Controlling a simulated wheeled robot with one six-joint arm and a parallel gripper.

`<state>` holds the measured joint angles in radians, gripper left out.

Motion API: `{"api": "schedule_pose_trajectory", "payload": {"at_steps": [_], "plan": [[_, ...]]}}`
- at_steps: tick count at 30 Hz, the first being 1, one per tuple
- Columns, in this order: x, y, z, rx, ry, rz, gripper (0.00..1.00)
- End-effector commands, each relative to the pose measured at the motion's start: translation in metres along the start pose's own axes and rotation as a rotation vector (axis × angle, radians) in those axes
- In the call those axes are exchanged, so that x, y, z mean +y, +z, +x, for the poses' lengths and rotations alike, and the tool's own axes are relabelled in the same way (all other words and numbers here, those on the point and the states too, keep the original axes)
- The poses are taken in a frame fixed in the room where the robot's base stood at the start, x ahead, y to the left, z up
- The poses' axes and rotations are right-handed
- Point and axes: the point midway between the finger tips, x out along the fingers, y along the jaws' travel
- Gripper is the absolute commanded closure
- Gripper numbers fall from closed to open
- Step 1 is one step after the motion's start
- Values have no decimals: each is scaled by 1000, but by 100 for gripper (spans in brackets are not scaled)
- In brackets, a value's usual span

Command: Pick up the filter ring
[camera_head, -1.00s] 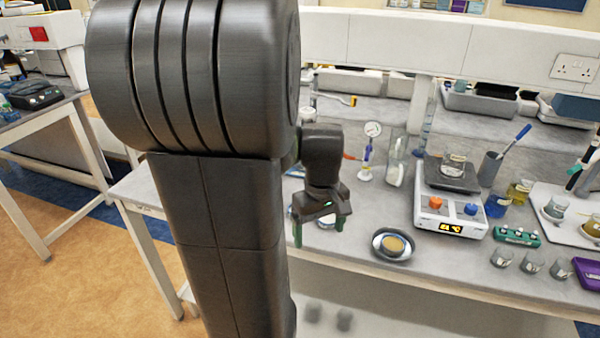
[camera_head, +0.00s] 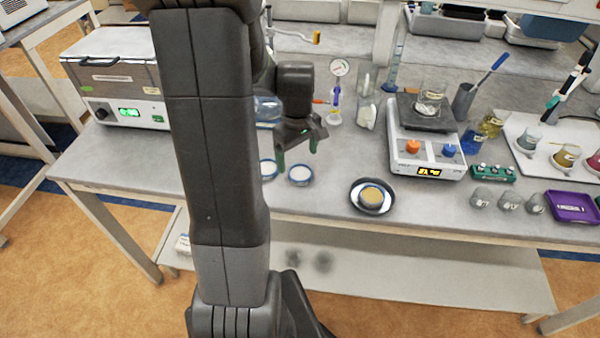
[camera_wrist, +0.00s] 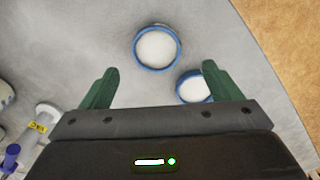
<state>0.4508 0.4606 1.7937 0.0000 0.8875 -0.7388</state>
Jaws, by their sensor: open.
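Two blue-rimmed rings with white discs lie flat on the grey bench; which of them is the filter ring I cannot tell. In the head view, one ring (camera_head: 300,175) lies just below my gripper and another ring (camera_head: 268,169) lies to its left, partly beside my arm. The wrist view shows a larger-looking ring (camera_wrist: 157,48) between and beyond my fingertips, and a second ring (camera_wrist: 193,87) partly behind the right finger. My gripper (camera_head: 297,153) has its green fingers apart and empty above the bench; they also show in the wrist view (camera_wrist: 159,70).
A dark round dish with a tan disc (camera_head: 372,196) lies to the right. Behind stand a gauge on a stand (camera_head: 337,95), a glass cylinder (camera_head: 367,108) and a hotplate (camera_head: 425,160). The bench's front edge (camera_head: 330,219) is close. A box-shaped heater (camera_head: 115,85) stands at left.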

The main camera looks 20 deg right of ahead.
Motion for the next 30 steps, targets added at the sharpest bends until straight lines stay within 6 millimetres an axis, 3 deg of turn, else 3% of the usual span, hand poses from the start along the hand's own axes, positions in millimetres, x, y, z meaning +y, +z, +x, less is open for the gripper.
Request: {"api": "schedule_pose_trajectory", "payload": {"at_steps": [5,16,25,26,30], "plan": [[1,0,9,-2,-2,0,16],[4,0,50,-1,-1,0,16],[4,0,55,0,0,0,16],[5,0,55,0,0,0,18],[5,0,54,0,0,0,45]]}}
